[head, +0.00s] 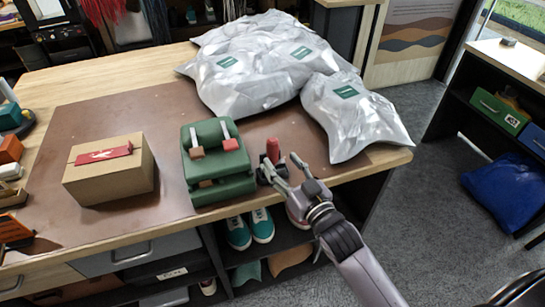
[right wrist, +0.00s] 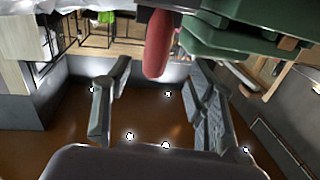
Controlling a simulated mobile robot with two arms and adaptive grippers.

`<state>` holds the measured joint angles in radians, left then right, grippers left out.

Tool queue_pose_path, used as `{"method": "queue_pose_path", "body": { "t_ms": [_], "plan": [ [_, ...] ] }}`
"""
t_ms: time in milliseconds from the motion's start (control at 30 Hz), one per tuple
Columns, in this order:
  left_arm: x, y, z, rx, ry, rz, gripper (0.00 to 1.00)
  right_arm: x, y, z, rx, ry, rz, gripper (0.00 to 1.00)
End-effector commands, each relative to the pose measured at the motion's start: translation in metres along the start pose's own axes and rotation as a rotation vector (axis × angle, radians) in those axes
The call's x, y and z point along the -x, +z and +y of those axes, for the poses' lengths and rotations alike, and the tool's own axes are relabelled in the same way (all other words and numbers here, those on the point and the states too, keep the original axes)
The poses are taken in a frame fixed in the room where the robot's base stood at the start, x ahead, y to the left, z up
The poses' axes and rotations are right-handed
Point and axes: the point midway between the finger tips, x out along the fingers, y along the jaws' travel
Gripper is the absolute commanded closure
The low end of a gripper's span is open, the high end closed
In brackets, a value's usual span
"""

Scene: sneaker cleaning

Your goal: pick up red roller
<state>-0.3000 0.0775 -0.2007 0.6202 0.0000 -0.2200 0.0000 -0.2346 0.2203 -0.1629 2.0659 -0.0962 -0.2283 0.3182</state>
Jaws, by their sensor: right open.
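The red roller (head: 273,150) stands at the table's front edge, just right of a green stepped stand (head: 222,187). My right gripper (head: 281,164) is at the roller, its fingers spread and pointing toward it. In the right wrist view the roller (right wrist: 159,48) appears as a red rounded cylinder coming from the top edge. It lines up with the gap between the two open fingers of my right gripper (right wrist: 161,78). I cannot tell whether either finger touches it. The roller's base is partly hidden by the gripper in the head view. My left gripper is not in view.
A cardboard box (head: 110,177) with a red item on top is to the left. Silvery bags (head: 355,113) lie behind and right. Shoes (head: 262,225) sit on a shelf below the table.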

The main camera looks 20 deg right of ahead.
Motion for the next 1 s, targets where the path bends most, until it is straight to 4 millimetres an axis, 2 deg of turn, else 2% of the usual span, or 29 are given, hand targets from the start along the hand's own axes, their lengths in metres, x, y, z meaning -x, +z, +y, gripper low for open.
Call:
{"method": "queue_pose_path", "body": {
  "t_ms": [100, 267, 600, 933, 1000],
  "plan": [
    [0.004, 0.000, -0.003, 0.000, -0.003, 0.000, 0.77, -0.012, -0.001, 0.000, -0.001, 0.000, 0.000, 0.49],
    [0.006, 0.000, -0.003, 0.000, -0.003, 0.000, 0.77, -0.020, -0.001, 0.000, -0.001, -0.001, 0.000, 0.49],
    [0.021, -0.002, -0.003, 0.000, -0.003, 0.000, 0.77, -0.062, 0.001, 0.005, -0.001, -0.001, 0.001, 0.49],
    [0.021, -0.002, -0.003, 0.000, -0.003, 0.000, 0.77, -0.068, 0.003, 0.005, 0.000, -0.001, 0.000, 0.49],
    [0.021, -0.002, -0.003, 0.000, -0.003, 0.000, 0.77, -0.068, 0.003, 0.005, 0.000, -0.001, -0.001, 0.53]
  ]
}}
